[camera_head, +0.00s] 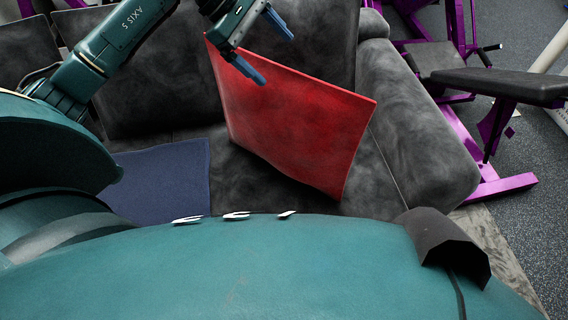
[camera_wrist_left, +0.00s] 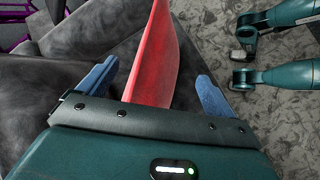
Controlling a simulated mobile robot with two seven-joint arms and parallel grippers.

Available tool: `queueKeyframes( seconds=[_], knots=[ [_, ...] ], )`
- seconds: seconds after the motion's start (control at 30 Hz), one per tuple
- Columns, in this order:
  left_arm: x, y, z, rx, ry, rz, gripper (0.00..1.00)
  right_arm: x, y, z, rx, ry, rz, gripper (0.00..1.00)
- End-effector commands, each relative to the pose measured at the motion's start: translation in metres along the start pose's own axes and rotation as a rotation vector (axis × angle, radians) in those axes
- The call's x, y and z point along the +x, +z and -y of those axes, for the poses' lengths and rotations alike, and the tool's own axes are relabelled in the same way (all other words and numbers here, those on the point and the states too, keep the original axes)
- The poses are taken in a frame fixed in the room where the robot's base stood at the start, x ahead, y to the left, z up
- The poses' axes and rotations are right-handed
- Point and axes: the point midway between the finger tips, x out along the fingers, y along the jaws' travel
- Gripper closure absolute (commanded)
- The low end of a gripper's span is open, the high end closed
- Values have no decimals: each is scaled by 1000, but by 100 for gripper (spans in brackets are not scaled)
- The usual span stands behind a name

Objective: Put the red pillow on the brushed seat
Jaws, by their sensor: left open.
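The red pillow (camera_head: 295,120) stands tilted on the dark grey brushed seat (camera_head: 250,185), with its upper edge slanting down to the right. Whether it touches the backrest I cannot tell. My left gripper (camera_head: 276,58) is open at the pillow's upper edge, one blue finger in front of its face and the other beyond the edge. In the left wrist view the red pillow (camera_wrist_left: 155,60) shows edge-on between the spread fingers of the left gripper (camera_wrist_left: 157,70), with gaps on both sides. My right gripper is not in view.
A blue cushion (camera_head: 165,178) lies on the seat to the left. The sofa's thick armrest (camera_head: 415,130) bounds the right side. Purple-framed gym equipment with a black bench (camera_head: 500,85) stands beyond it. Speckled floor (camera_head: 530,180) shows at right.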

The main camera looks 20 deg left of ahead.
Motion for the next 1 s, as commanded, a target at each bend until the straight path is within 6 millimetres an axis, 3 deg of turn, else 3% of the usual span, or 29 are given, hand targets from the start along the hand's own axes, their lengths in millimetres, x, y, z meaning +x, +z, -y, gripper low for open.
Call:
queueKeyframes(
  seconds=[0.03, 0.1, 0.2, 0.3, 0.37, 0.43, 0.57, 0.6, 0.7, 0.8, 0.9, 1.0],
  knots=[
    [33, 24, 15, -82, -18, 153, 9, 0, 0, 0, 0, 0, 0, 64],
    [65, 65, 33, -264, -35, 408, 9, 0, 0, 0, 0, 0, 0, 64],
    [86, 117, 51, -634, -85, 785, 9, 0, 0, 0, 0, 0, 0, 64],
    [88, 140, 58, -1088, -164, 1121, 9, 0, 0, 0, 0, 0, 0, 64],
    [89, 137, 60, -1393, -221, 1299, 9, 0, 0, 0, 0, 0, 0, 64],
    [94, 121, 64, -1773, -296, 1484, 9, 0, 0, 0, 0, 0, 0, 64],
    [122, 70, 97, -2508, -441, 1740, 9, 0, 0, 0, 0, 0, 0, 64],
    [134, 55, 113, 2469, 439, -1625, 9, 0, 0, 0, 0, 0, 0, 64],
    [161, 31, 158, 2172, 392, -1268, 9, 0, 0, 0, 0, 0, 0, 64],
    [180, 21, 197, 1955, 354, -1039, 9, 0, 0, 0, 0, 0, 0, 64],
    [190, 19, 219, 1835, 335, -920, 9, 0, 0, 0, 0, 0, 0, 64],
    [194, 19, 226, 1797, 327, -881, 9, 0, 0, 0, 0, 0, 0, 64]
  ],
)
